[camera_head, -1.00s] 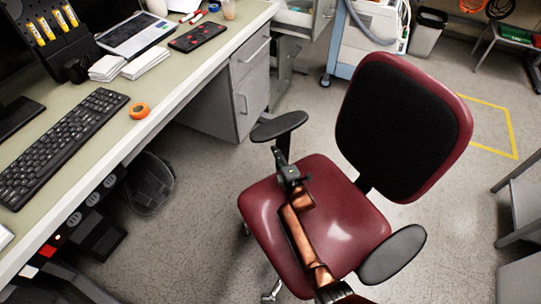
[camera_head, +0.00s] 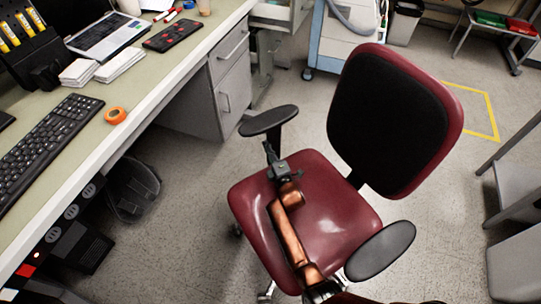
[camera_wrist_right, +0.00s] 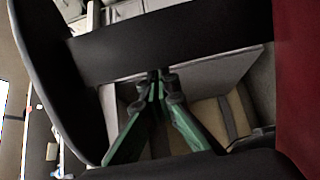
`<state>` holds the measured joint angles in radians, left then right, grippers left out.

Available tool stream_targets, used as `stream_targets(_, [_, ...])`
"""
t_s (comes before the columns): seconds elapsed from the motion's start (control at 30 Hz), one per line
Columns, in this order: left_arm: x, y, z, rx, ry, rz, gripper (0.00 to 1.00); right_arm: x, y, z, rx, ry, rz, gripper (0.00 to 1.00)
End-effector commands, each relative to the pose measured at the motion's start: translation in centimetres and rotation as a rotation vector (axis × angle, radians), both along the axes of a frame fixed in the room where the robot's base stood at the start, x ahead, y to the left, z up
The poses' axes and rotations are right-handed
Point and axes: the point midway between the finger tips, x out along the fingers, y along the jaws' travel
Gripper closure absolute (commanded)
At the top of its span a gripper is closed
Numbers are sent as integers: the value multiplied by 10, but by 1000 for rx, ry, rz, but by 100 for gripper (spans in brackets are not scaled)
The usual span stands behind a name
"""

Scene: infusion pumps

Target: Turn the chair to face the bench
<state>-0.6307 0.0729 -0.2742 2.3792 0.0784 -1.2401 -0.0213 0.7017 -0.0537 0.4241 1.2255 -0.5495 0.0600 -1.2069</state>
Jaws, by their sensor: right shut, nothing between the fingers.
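The dark red office chair (camera_head: 318,205) stands on the floor right of the bench (camera_head: 128,118). Its backrest (camera_head: 388,120) is at the upper right of the seat, so the seat's open front points to the lower left. It has a far armrest (camera_head: 268,120) and a near armrest (camera_head: 380,250), both black. My right arm reaches over the seat. My right gripper (camera_head: 268,150) is shut and empty, close to the far armrest's post. In the right wrist view its green fingers (camera_wrist_right: 155,82) meet below a dark bar of the chair; contact is unclear. My left gripper is not in view.
A keyboard (camera_head: 48,143), orange tape roll (camera_head: 115,115) and laptop (camera_head: 106,36) lie on the bench. A drawer cabinet (camera_head: 230,82) stands under its far end. Black bins and boxes (camera_head: 85,245) are under the bench. A grey stand (camera_head: 515,190) is at the right.

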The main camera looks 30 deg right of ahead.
Motion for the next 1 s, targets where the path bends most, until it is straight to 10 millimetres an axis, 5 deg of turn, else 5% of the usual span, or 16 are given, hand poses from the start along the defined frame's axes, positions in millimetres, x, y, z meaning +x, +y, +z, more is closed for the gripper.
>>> stream_targets(0.53, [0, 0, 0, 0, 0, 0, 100, -96, 17, -3, 3, 5, 2, 100])
stream_targets(1.0, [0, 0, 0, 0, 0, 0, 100, -111, 20, 0, 2, 2, 2, 100])
